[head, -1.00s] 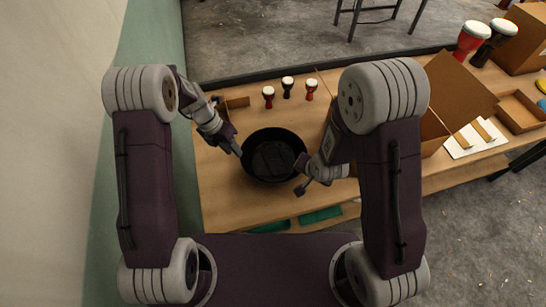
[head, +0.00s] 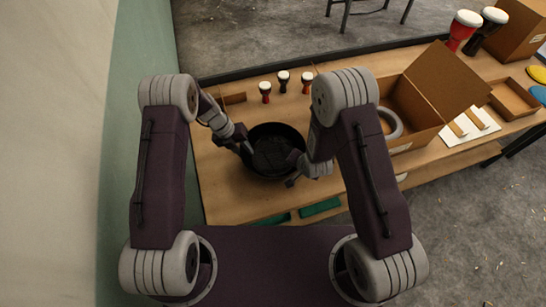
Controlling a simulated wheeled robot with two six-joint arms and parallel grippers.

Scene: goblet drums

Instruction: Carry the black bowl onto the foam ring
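The black bowl (head: 270,152) is wide and round and sits at the middle of the wooden table's near part. A grey ring (head: 391,124), which looks like the foam ring, shows partly inside the open cardboard box to the right; my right arm and the box hide some of it. My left gripper (head: 247,148) is at the bowl's left rim. My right gripper (head: 291,181) is at the bowl's lower right rim. Both fingertips are small and dark against the bowl, so I cannot tell whether either grips it or whether the bowl is lifted.
The open cardboard box (head: 425,100) has a raised flap. Three small goblet drums (head: 284,81) stand behind the bowl. A white board (head: 470,127), a shallow tray (head: 512,98) and larger drums (head: 463,30) are at the right.

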